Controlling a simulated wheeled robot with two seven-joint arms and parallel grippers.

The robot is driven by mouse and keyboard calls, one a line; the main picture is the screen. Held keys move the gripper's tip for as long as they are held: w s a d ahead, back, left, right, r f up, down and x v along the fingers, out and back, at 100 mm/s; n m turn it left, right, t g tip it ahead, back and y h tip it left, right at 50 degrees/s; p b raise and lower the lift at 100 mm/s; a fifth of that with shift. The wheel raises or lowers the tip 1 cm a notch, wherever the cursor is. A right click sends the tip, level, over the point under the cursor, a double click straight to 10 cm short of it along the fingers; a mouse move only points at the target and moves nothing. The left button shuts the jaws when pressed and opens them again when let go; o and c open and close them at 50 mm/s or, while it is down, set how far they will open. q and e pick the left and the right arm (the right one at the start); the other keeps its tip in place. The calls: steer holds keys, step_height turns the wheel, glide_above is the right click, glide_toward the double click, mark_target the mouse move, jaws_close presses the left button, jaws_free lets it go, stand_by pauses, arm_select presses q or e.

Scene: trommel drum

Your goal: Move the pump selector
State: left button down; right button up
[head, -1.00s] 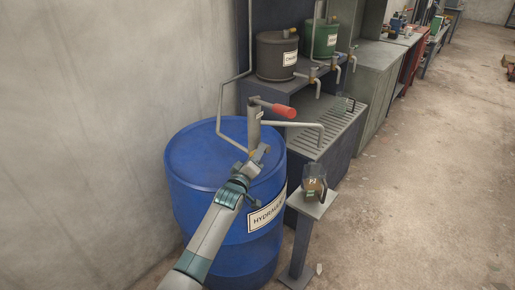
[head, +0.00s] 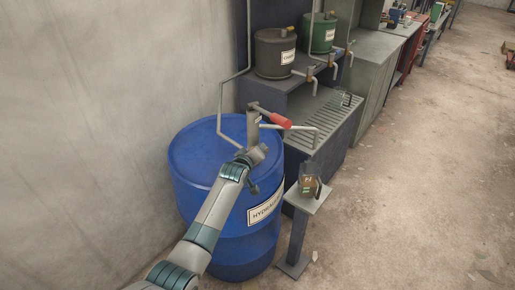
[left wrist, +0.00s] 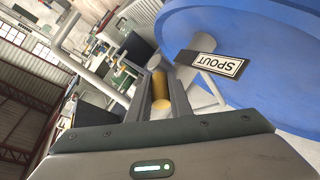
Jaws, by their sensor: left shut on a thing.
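A hand pump (head: 253,128) with a red-gripped handle (head: 281,121) and a grey spout pipe (head: 302,127) stands on the blue drum (head: 190,160). In the left wrist view, the brass pump selector (left wrist: 160,88) sits between the fingers of my left gripper (left wrist: 160,95), which is shut on it. A tag reading "SPOUT" (left wrist: 221,64) is beside the selector. In the head view, my left gripper (head: 258,152) is at the pump's base and hides the selector. My right gripper is not in view.
A dark jug (head: 309,182) stands on a small grey stand (head: 306,200) right of the drum. Behind are a slatted drip bench (head: 320,118) and dark (head: 274,54) and green (head: 320,34) containers with taps. A wall (head: 90,120) is on the left; the right floor is clear.

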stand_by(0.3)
arm_select(q)
steer(key=c, duration=1.6)
jaws_free()
steer(key=shift+s, duration=0.1)
steer(key=b+v, duration=0.3)
steer(key=v, duration=1.4)
steer(key=shift+a+b, duration=0.1)
steer(key=shift+b, duration=0.25)
